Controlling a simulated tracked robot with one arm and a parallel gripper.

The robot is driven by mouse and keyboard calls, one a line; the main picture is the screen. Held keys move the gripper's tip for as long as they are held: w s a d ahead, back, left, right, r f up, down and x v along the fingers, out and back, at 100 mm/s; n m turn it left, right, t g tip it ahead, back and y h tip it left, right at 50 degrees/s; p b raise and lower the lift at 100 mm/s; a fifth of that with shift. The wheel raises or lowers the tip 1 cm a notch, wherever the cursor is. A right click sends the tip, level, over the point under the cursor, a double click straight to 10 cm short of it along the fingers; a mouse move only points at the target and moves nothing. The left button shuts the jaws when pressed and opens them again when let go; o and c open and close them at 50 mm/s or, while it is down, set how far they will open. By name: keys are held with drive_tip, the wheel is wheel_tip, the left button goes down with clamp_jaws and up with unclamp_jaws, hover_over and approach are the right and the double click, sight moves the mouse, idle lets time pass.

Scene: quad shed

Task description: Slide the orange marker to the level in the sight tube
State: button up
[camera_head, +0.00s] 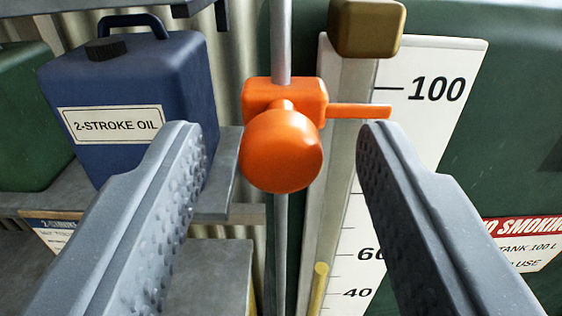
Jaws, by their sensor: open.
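The orange marker (285,148) is a block with a round knob and a pointer. It sits on a vertical grey rod (281,235), its pointer a little below the 100 line on the white scale (437,65). The sight tube (333,190) stands right of the rod under a brass cap (366,28). A yellow column (319,285) shows low in it, its top between the 60 and 40 labels in this slanted view. My gripper (278,138) is open, its fingers on either side of the knob with visible gaps. I cannot tell how near the knob is in depth.
A blue 2-stroke oil can (135,95) stands on a grey shelf (215,205) at the left, with a green can (30,120) beside it. A green tank (500,150) fills the right side. A red and white no smoking sign (525,245) is on it.

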clamp_jaws()
wheel_tip(320, 180, down, 15)
drive_tip(key=b, duration=1.2)
drive_tip(key=shift+r+b, duration=0.2)
drive_tip(key=shift+b, duration=0.15)
unclamp_jaws()
drive_tip(key=shift+r, duration=0.1)
drive_tip(key=shift+s, duration=0.1)
drive_tip(key=s+b, duration=0.2)
drive_tip(key=s, duration=1.1)
drive_tip(key=shift+s, duration=0.3)
